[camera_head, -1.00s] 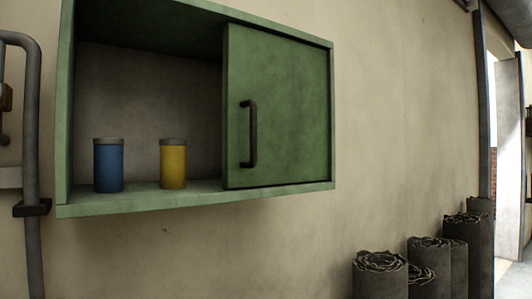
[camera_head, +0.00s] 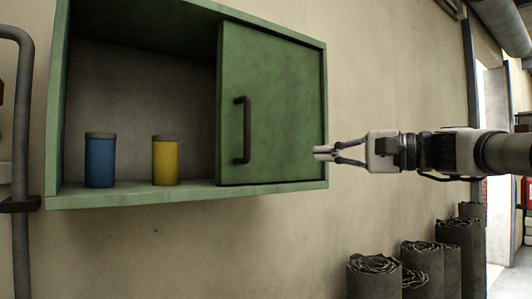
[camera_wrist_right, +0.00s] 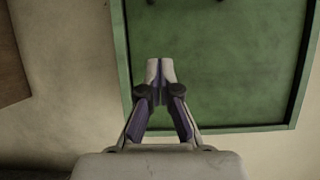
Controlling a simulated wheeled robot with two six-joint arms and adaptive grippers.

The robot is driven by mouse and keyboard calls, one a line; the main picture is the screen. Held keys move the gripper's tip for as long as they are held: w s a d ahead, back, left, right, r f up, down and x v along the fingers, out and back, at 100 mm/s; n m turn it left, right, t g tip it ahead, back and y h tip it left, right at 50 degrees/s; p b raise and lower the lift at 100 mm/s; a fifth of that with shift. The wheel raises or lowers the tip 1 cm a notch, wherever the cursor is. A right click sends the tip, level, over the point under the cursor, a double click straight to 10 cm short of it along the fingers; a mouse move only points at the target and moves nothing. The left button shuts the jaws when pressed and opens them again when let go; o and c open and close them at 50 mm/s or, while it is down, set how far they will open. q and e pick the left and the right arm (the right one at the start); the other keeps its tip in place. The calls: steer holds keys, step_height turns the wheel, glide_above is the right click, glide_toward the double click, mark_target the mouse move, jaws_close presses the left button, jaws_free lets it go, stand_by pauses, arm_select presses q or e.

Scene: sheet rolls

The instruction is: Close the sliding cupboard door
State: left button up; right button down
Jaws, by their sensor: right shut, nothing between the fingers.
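A green wall cupboard (camera_head: 190,196) hangs on the wall in the head view, its left half open. The green sliding door (camera_head: 283,115) covers the right half and carries a dark upright bar handle (camera_head: 243,130) near its left edge. My right gripper (camera_head: 318,152) comes in from the right, fingers shut and empty, at the cupboard's right edge and to the right of the handle. In the right wrist view the shut fingertips (camera_wrist_right: 160,65) lie over the green door (camera_wrist_right: 220,65). I cannot tell whether they touch it. My left gripper is not in view.
A blue can (camera_head: 100,161) and a yellow can (camera_head: 165,161) stand on the shelf in the open left half. Several dark sheet rolls (camera_head: 375,278) stand on the floor below right. A grey pipe (camera_head: 20,120) runs down the wall at left.

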steer(key=s+r, duration=0.1)
steer(key=p, duration=0.5)
glide_toward(240, 151)
steer(key=w, duration=0.2)
steer(key=w+r, duration=0.1)
steer(key=w, duration=0.1)
steer(key=shift+w+a, duration=0.15)
steer(key=shift+a, duration=0.2)
steer(key=s+a, duration=0.1)
steer(key=a, duration=0.1)
steer(key=shift+s+a+f, duration=0.3)
steer(key=shift+s+a, duration=0.05)
steer(key=shift+s, duration=0.05)
steer(key=shift+s+a, duration=0.15)
steer(key=shift+s, duration=0.25)
steer(key=shift+w+f, duration=0.1)
steer(key=shift+w, duration=0.1)
